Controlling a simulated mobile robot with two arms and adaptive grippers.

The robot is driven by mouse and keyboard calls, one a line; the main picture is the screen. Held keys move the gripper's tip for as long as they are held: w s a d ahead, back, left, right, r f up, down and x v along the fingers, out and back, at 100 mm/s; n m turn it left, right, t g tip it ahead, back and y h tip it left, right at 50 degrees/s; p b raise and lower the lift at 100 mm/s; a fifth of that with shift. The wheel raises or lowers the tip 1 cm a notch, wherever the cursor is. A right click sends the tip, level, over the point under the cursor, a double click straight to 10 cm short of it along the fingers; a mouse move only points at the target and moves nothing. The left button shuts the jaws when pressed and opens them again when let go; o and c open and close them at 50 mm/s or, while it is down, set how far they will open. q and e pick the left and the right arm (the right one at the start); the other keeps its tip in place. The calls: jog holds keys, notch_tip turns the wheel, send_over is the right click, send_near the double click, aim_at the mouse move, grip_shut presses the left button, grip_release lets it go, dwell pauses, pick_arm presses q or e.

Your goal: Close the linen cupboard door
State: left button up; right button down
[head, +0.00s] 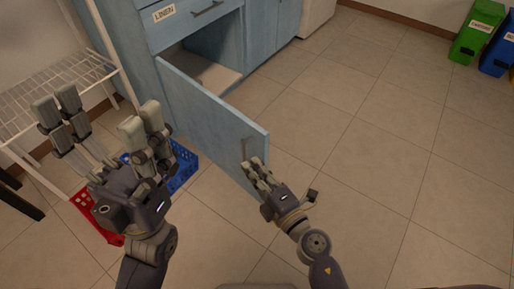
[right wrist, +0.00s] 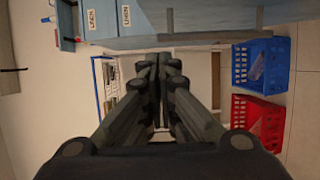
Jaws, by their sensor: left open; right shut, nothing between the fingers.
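The light blue cupboard door (head: 200,108) stands open in the head view, hinged at its left end and swung out over the floor. Its bar handle (head: 243,147) is near the free edge. The cupboard opening (head: 200,70) shows behind it, under a drawer labelled LINEN (head: 164,13). My right gripper (head: 254,164) is shut and empty, close to the door face just below the handle; I cannot tell whether it touches. It also shows shut in the right wrist view (right wrist: 158,62). My left gripper (head: 100,112) is open and empty, left of the door.
A white wire rack (head: 60,85) stands at the left. A red crate (right wrist: 258,118) and a blue crate (right wrist: 261,62) sit on the floor. Green (head: 477,32) and blue (head: 500,50) bins stand far right. The tiled floor right of the door is clear.

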aim_at(257, 149)
jog(key=w, duration=0.2)
jog(key=w+b, duration=0.1)
jog(key=w, duration=0.3)
jog(key=shift+w+d, duration=0.15)
jog(key=shift+d, duration=0.2)
